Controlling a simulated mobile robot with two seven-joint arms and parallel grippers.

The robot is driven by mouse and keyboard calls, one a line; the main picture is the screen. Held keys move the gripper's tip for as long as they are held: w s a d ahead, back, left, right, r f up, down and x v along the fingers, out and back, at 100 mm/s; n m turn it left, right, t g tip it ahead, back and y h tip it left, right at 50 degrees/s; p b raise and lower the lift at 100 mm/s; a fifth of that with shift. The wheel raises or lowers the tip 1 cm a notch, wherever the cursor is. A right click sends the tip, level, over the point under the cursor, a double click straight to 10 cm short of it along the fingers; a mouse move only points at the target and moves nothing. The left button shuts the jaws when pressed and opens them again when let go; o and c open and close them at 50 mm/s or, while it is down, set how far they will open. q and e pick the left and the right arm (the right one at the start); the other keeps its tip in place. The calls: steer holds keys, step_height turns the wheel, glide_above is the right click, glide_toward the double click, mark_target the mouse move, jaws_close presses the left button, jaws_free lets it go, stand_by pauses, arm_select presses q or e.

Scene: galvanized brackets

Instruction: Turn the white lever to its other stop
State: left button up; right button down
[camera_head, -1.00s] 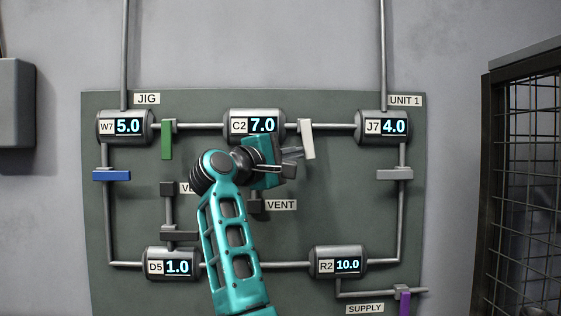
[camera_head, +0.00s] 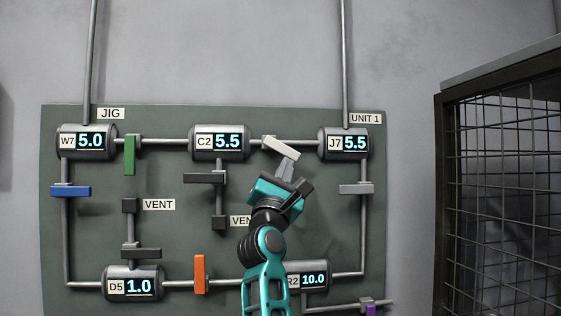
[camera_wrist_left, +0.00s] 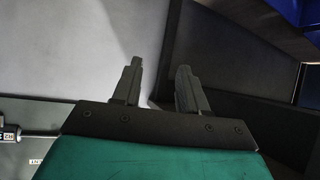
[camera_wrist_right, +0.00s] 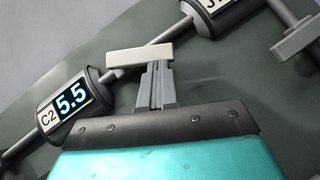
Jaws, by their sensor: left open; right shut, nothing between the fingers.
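The white lever (camera_head: 281,148) sits on the pipe between gauges C2 (camera_head: 218,142) and J7 (camera_head: 344,143). It slopes down to the right in the head view, at a shallow angle to the pipe. My right gripper (camera_head: 287,166) is shut and empty, its fingertips at the lever's lower side. The right wrist view shows the shut fingertips (camera_wrist_right: 157,68) against or very close to the white lever (camera_wrist_right: 138,56); exact contact is unclear. C2 and J7 both read 5.5. My left gripper (camera_wrist_left: 158,76) is open and empty in the left wrist view, outside the head view.
Other levers on the panel (camera_head: 75,240) are green (camera_head: 130,155), blue (camera_head: 71,191), orange (camera_head: 200,274), grey (camera_head: 356,188) and purple (camera_head: 370,309). Dark vent levers (camera_head: 204,178) sit lower. A wire cage (camera_head: 505,180) stands at the right. My right forearm partly covers gauge R2 (camera_head: 313,280).

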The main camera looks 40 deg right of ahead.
mark_target(297, 154)
steer(key=n+t+y+p, duration=0.1)
steer(key=n, duration=0.1)
steer(key=r+n+t+p, duration=0.1)
steer(key=n+t, duration=0.1)
steer(key=d+n+t+y+p, duration=0.1)
steer(key=shift+s+d+r+n+y+p, duration=0.1)
steer(key=shift+s+r+n+y+p, duration=0.2)
steer(key=shift+s+n, duration=0.1)
steer(key=shift+s+d+r+p, duration=0.15)
steer(key=shift+d+p, duration=0.2)
steer(key=shift+p, duration=0.65)
arm_select(q)
steer(key=shift+y, duration=0.5)
steer(key=a+r, duration=0.1)
steer(key=s+a+r, duration=0.1)
steer(key=shift+s+a+r, duration=0.25)
steer(key=shift+a+r, duration=0.15)
steer(key=shift+r, duration=0.15)
arm_select(e)
steer(key=shift+d+r, duration=0.15)
